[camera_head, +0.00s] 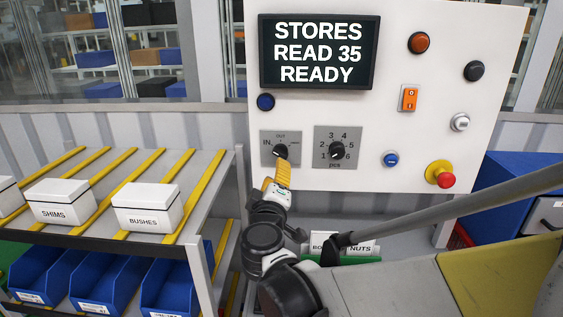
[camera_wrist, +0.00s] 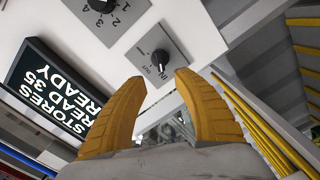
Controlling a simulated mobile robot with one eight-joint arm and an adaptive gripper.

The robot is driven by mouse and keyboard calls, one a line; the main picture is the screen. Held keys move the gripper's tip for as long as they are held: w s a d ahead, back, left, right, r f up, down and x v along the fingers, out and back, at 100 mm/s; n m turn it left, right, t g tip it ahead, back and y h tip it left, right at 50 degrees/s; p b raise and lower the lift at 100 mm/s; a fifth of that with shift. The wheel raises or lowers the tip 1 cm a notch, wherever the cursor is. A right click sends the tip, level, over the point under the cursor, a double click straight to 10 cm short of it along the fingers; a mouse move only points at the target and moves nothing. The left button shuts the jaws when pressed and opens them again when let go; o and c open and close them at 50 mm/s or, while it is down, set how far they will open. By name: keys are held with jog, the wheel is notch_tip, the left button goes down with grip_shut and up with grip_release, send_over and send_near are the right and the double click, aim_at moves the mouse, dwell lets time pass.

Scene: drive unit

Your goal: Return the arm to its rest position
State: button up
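My gripper (camera_wrist: 160,90) shows in the wrist view with its two yellow fingers apart and nothing between them. In the head view my gripper (camera_head: 283,166) is in front of the white control panel (camera_head: 450,110), just below the IN/OUT selector knob (camera_head: 280,151). The same black knob (camera_wrist: 161,57) is beyond the fingertips in the wrist view; I cannot tell whether they touch it. My arm reaches up from the lower right of the head view. The display (camera_head: 318,52) reads "STORES READ 35 READY".
The panel carries a pcs dial (camera_head: 337,149), a red emergency button (camera_head: 446,180) and other buttons. At left, a sloped rack (camera_head: 215,165) holds white boxes labelled SHIMS (camera_head: 60,202) and BUSHES (camera_head: 146,208), above blue bins (camera_head: 105,283). A blue container (camera_head: 510,180) stands at right.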

jog(key=s+d+f+m+g+h+b, duration=0.1)
jog(key=s+d+f+m+g, duration=0.1)
jog(key=s+d, duration=0.35)
jog(key=s+d+f+m+g+h, duration=0.1)
jog(key=s+d+f+m+g, duration=0.15)
jog(key=d, duration=0.65)
jog(key=s+d+f+m+g+h+b, duration=0.1)
jog(key=s+d+f+m+g, duration=0.15)
jog(key=d, duration=0.45)
jog(key=s+f+m+g+y+b, duration=0.1)
jog(key=s+f, duration=0.3)
jog(key=s, duration=0.4)
jog(key=s+f+m+g+y, duration=0.2)
jog(key=s+f, duration=0.3)
jog(key=s, duration=0.3)
jog(key=shift+s+d+m+g+y+b, duration=0.35)
jog(key=shift+m+g, duration=0.15)
jog(key=shift+m, duration=0.3)
jog(key=shift+w+f, duration=0.1)
